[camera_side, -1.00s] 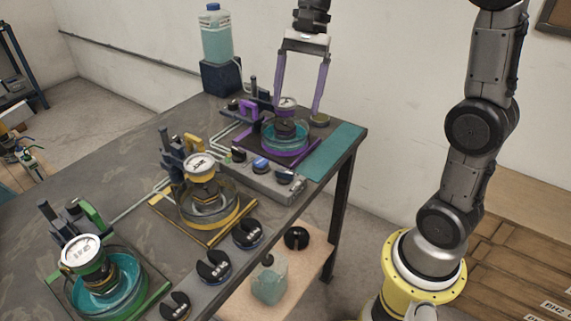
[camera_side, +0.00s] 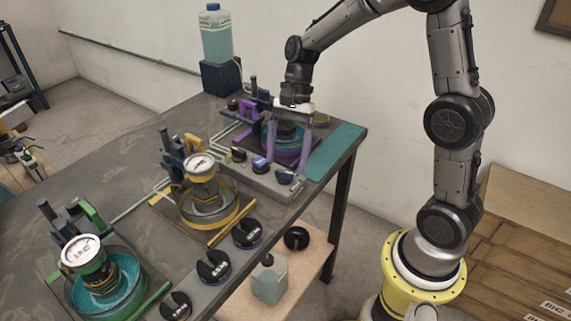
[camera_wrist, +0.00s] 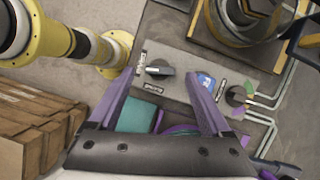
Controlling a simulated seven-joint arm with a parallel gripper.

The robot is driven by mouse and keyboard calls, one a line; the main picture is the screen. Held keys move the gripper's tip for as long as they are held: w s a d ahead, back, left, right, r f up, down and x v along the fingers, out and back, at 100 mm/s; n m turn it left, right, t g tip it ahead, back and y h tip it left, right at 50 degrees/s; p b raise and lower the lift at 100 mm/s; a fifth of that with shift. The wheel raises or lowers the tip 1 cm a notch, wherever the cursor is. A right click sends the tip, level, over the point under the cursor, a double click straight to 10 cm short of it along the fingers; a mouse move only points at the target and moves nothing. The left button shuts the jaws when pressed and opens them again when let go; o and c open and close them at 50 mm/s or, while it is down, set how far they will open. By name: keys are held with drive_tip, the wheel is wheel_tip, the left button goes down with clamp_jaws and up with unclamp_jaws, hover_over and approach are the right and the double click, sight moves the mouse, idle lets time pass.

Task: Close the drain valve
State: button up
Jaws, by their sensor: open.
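A grey valve panel (camera_side: 255,178) runs along the front of the purple-framed station and carries three knobs. A dark-handled knob (camera_side: 284,177) is at its right end, a blue knob (camera_side: 261,164) in the middle and a black knob (camera_side: 239,155) at the left. I cannot read which label marks the drain valve. My gripper (camera_side: 286,160) is open, its purple fingers pointing down close to the right end of the panel. In the wrist view, the dark-handled knob (camera_wrist: 160,69) shows between the fingertips (camera_wrist: 160,76). The blue knob (camera_wrist: 205,81) is beside the right finger. I see no contact.
A purple-framed basin (camera_side: 285,150) stands behind the panel, partly hidden by my gripper. A yellow-framed gauge station (camera_side: 205,215) and a green-framed one (camera_side: 100,285) stand to the left. A teal mat (camera_side: 337,150) lies at the table's right end. Pipes (camera_wrist: 275,108) lead off the panel.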

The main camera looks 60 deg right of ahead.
sight(285, 176)
drive_tip(key=shift+x, duration=1.25)
clamp_jaws()
